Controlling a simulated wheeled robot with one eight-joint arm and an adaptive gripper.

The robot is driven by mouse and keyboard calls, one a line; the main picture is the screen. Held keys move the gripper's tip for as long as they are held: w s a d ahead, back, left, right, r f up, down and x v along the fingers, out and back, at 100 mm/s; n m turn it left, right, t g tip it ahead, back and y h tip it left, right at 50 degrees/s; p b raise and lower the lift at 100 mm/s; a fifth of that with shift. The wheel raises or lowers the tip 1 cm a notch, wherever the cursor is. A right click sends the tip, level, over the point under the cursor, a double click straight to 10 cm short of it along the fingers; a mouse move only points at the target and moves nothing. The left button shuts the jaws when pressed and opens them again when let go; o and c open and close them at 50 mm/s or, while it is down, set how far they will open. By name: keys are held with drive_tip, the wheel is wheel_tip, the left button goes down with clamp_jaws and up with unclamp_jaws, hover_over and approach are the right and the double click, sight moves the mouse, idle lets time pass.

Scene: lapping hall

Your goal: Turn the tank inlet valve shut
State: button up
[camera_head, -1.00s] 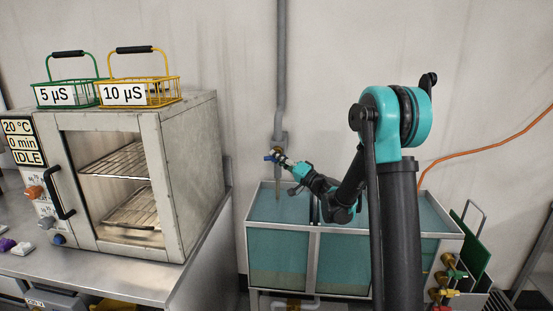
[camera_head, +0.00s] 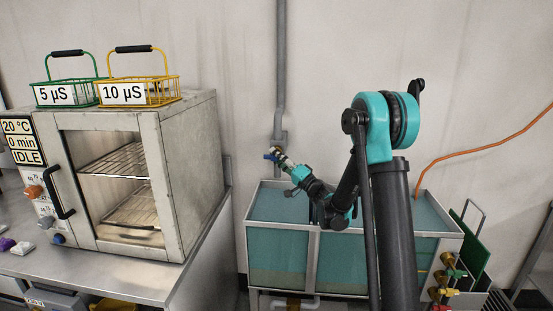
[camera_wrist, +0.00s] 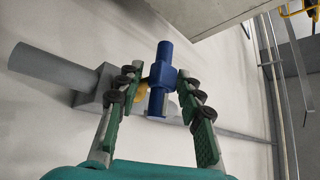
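The tank inlet valve has a blue handle (camera_wrist: 160,75) and a small brass part (camera_wrist: 140,92) behind it. In the wrist view the handle lies between the two green fingers of my gripper (camera_wrist: 158,82), with a gap visible on the left side and a smaller one on the right. The gripper is open around the handle. In the head view my gripper (camera_head: 277,155) is at the valve and hides most of it; only a blue end (camera_head: 268,157) of the handle shows. The tank (camera_head: 314,255) with teal-tinted sides stands below.
A grey pipe (camera_head: 281,60) runs down the wall to the valve. An oven (camera_head: 190,170) stands on the metal bench at left, with a green basket (camera_head: 50,95) and a yellow basket (camera_head: 140,95) on top. Brass valves (camera_head: 445,277) sit at the tank's right end.

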drive_tip(key=v, duration=1.2)
drive_tip(key=s+f+n+g+h, duration=0.3)
drive_tip(key=s+f+g+h, duration=0.5)
drive_tip(key=s, duration=0.6)
drive_tip(key=s+d+f+h, duration=0.5)
drive_tip(key=s+d, duration=0.3)
drive_tip(key=d, duration=0.1)
drive_tip(key=s+d+f+m+h, duration=0.1)
drive_tip(key=s+d+f+h, duration=0.4)
drive_tip(key=s+d, duration=0.4)
drive_tip(key=shift+s+d+f+g, duration=0.25)
drive_tip(key=shift+d+f+g, duration=0.05)
drive_tip(key=shift+f+g, duration=0.1)
